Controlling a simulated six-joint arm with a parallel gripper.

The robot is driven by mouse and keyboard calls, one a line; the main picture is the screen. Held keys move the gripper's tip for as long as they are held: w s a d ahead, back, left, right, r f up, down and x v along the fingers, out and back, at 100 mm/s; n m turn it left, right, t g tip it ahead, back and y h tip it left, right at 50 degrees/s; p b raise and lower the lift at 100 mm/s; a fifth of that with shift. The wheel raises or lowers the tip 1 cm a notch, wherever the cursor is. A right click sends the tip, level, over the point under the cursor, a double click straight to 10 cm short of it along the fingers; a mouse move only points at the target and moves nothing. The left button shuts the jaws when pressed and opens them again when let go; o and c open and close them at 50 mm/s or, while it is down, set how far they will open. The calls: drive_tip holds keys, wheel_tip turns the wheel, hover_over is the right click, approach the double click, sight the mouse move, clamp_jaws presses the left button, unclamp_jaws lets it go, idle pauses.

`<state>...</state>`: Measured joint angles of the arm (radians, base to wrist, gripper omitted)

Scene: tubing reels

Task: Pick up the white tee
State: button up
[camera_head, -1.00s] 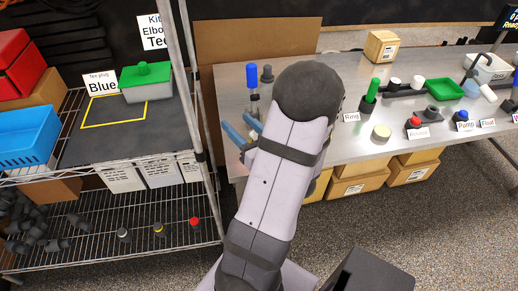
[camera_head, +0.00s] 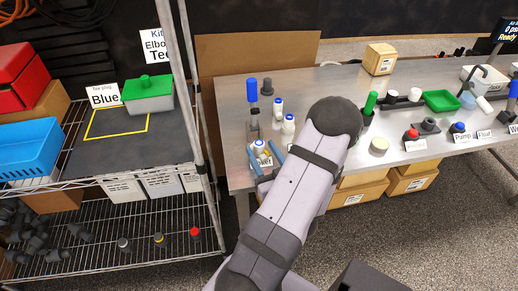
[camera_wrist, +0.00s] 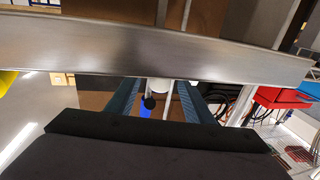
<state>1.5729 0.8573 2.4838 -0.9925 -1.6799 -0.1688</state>
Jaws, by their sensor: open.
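My gripper (camera_head: 259,146) is open at the left front of the grey workbench, its two blue fingers apart. A small white piece with blue on it (camera_head: 259,149) shows between or just behind the fingers; I cannot tell which, nor whether it is a tee. In the wrist view, the open fingers of my gripper (camera_wrist: 158,84) frame a small white part (camera_wrist: 160,86), with a dark ball and something blue below. Two more white-and-blue pieces (camera_head: 289,123) (camera_head: 278,107) stand behind on the bench. No piece is clearly recognisable as the white tee.
The workbench (camera_head: 330,82) has a blue-topped post (camera_head: 252,92) at left and fittings, a green tray (camera_head: 442,100) and labels at right. A wire rack at left holds a green-lidded box (camera_head: 148,92) and a blue bin (camera_head: 28,140). The rack's upright is close to the bench.

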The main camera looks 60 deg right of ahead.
drive_tip(key=shift+p+x, duration=1.3)
drive_tip(key=shift+x, duration=1.65)
drive_tip(key=shift+w+d, duration=0.1)
drive_tip(key=shift+w, duration=0.2)
clamp_jaws()
drive_tip(key=shift+s+r, duration=0.1)
drive_tip(key=shift+r, duration=0.05)
